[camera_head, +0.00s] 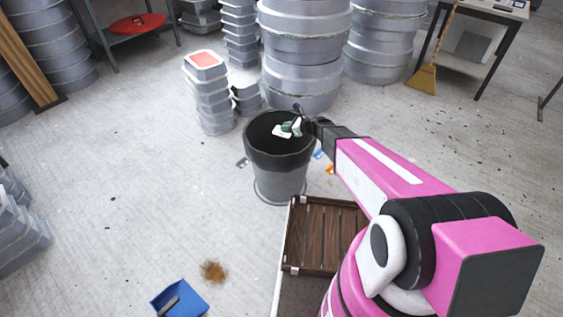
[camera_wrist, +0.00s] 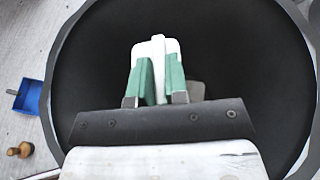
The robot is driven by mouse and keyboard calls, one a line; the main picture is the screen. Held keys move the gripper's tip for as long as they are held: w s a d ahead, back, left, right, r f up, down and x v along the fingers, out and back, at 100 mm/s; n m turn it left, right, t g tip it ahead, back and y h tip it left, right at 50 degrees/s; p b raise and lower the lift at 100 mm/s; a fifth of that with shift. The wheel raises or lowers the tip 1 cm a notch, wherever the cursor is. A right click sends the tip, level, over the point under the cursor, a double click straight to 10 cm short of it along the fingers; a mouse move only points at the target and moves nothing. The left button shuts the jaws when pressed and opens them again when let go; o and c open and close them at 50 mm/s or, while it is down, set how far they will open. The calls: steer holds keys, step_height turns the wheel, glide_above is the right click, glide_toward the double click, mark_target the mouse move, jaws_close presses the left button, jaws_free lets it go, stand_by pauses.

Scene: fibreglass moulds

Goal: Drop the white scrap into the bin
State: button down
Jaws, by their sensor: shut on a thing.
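The bin (camera_head: 278,170) is a dark grey bucket-like container with a black inside, standing on the floor in the head view. Its rim (camera_wrist: 52,75) rings most of the wrist view. My gripper (camera_head: 291,128) is over the bin's mouth, and its green-padded fingers (camera_wrist: 160,78) point down into the dark opening. The fingers are shut on the white scrap (camera_wrist: 158,48), which sticks out past the fingertips and also shows in the head view (camera_head: 281,131). A greyish patch lies inside the bin beyond the fingers; I cannot tell what it is.
A brown slatted wooden crate (camera_head: 320,238) stands right of and nearer than the bin. A blue dustpan (camera_head: 180,298) and a brown dirt patch (camera_head: 214,271) lie on the floor. Stacked grey moulds (camera_head: 304,60) stand behind the bin. The floor on the left is mostly clear.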

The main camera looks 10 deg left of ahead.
steer(key=shift+f, duration=0.1)
steer(key=c, duration=1.1)
jaws_free()
steer(key=shift+o, duration=0.2)
steer(key=v, duration=1)
steer(key=shift+s+d, duration=0.2)
steer(key=shift+d, duration=0.15)
